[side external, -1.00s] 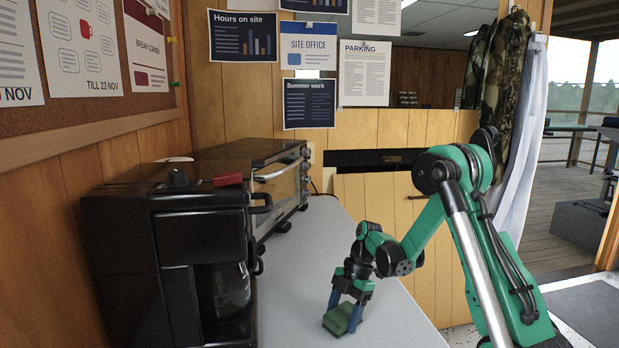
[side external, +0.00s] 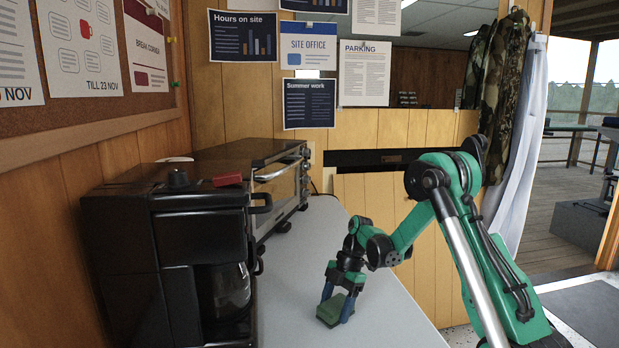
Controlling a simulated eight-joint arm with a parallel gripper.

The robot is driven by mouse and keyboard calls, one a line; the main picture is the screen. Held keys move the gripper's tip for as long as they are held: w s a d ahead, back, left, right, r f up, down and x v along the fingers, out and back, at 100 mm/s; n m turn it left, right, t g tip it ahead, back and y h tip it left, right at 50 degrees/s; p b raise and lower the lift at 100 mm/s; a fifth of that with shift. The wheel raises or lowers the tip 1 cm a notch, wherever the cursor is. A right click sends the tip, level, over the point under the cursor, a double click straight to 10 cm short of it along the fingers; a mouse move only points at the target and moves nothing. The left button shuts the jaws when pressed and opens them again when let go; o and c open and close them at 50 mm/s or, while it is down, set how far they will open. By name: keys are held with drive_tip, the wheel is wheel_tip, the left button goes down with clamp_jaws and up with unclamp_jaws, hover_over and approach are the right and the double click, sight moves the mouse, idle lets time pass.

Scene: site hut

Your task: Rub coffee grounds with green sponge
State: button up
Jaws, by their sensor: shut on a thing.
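My gripper (side external: 338,305) points down over the grey counter (side external: 296,290) and is shut on the green sponge (side external: 330,314). The sponge is a small block with a green top and a darker, brownish side. It is at the counter surface, or very near it; I cannot tell whether it touches. No coffee grounds can be made out in this view. Any under the sponge are hidden.
A black coffee maker (side external: 165,260) with a glass carafe (side external: 228,288) stands left of the sponge. The counter right of these is clear.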

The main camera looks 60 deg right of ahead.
sight(338, 340)
drive_tip(key=shift+w+d, duration=2.05)
drive_tip(key=shift+s+a, duration=4.05)
drive_tip(key=shift+a, duration=0.05)
wheel_tip(338, 340, up, 8)
drive_tip(key=shift+w+d, duration=0.1)
drive_tip(key=shift+d, duration=0.05)
